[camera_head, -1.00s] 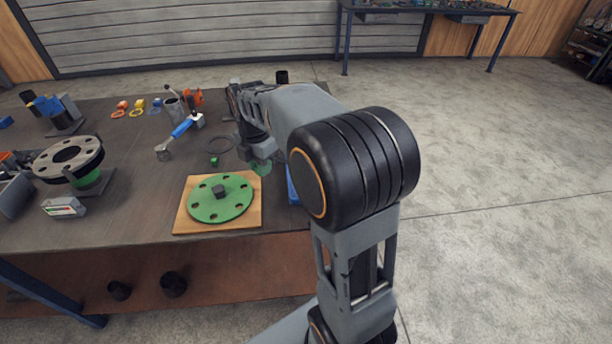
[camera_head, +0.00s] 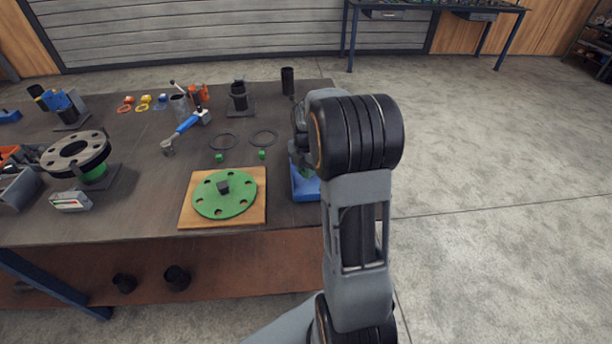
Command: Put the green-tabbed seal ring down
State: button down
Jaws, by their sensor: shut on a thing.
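My gripper (camera_head: 302,152) is mostly hidden behind my arm, at the table's right side above a blue tray (camera_head: 306,190). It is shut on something. A small bit of green (camera_head: 309,173) shows just under it, but I cannot tell whether this is a seal ring's tab. Two thin dark seal rings lie flat on the table, apart from the gripper. The left ring (camera_head: 223,133) has a green tab (camera_head: 220,157) at its near side. The right ring (camera_head: 263,130) also has a green tab (camera_head: 262,155).
A green flange disc (camera_head: 238,205) lies on a wooden board (camera_head: 188,222) in front of the rings. A grey flange on a stand (camera_head: 75,150) is at left. Bare table lies around the rings.

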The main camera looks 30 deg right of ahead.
jog(key=shift+f, duration=1.4)
jog(key=shift+f, duration=0.2)
jog(key=c, duration=1)
grip_release()
jog(key=shift+r, duration=0.1)
